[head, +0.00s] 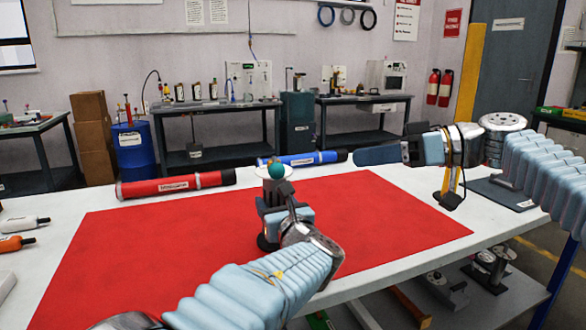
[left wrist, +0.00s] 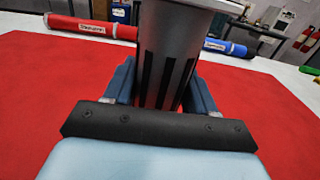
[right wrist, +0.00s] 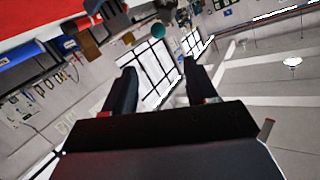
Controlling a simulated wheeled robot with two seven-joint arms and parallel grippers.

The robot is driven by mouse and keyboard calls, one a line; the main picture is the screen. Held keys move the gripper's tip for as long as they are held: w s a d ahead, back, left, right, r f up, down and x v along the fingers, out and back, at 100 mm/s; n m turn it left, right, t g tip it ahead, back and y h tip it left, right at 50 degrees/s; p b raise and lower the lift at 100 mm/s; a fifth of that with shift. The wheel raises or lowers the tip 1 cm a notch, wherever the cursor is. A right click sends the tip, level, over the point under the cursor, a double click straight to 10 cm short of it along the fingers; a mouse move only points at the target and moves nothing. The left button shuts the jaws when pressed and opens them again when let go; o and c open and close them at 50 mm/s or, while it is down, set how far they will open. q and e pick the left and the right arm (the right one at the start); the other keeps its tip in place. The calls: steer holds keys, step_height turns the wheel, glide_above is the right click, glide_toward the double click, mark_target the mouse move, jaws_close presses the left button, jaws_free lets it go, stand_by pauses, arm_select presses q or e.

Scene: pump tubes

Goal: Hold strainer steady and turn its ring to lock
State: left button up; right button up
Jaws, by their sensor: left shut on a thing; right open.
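The strainer is a grey cylinder with dark slots, upright over the red mat; its body (left wrist: 160,60) fills the middle of the left wrist view. My left gripper (head: 276,207) is shut around the strainer's body, one finger on each side. My right gripper (head: 368,154) is open and empty, to the right of the strainer and apart from it. I cannot make out the ring separately from the top.
The red mat (head: 140,250) is mostly clear on the white table (head: 60,205). A red tube (head: 175,185) and a blue tube (head: 305,159) lie along its far side. White and orange bottles (head: 15,243) lie at the left. A yellow post (head: 468,90) rises behind my right arm.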

mark_target(277, 168)
steer(key=w+a+f+m+g, duration=0.1)
steer(key=a, duration=0.4)
steer(key=w+a+f+m+g, duration=0.1)
steer(key=a+m, duration=0.1)
steer(key=a, duration=0.3)
steer(key=w+a+f+m+g, duration=0.1)
steer(key=w+a+f+m, duration=0.1)
steer(key=a, duration=0.3)
steer(key=shift+w+a+g, duration=0.1)
steer(key=shift+a+g, duration=0.2)
steer(key=shift+c, duration=0.5)
jaws_close()
